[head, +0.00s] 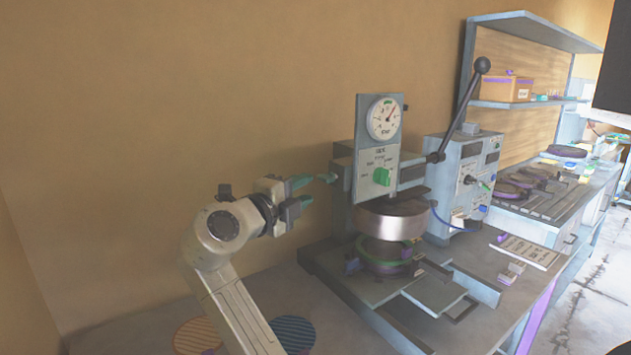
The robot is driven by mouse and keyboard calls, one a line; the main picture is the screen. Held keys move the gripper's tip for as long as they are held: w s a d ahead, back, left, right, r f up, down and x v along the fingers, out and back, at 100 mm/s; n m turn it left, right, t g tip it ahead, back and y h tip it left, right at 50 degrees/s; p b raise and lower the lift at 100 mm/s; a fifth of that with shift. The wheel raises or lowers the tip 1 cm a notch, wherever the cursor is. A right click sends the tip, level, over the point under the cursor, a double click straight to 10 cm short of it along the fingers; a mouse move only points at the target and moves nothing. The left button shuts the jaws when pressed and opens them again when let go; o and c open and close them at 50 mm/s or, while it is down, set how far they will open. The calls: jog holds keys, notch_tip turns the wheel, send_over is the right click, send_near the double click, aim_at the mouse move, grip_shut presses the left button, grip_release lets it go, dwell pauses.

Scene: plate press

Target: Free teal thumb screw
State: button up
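The small teal thumb screw (327,178) sticks out from the left side of the grey plate press (341,205), below the dial's height. My gripper (306,191) is just left of the screw, pointing right toward it. Its two green-tipped fingers are apart with nothing visible between them. A small gap shows between the fingertips and the screw. The screw's seat in the press is too small to make out.
The press has a dial (384,118), a green knob (382,176), a black-knobbed lever (461,110) and a metal cylinder (393,221). A control box (466,165) stands to its right. Two round striped pads (293,333) lie at the front left. The wall side left of my arm is clear.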

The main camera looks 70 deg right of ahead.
aim_at(323, 180)
jog(key=d, duration=0.2)
jog(key=d+p, duration=0.1)
jog(key=d, duration=0.1)
jog(key=s+d, duration=0.1)
jog(key=d, duration=0.1)
jog(key=shift+d, duration=0.25)
jog(key=shift+c, duration=0.5)
grip_shut()
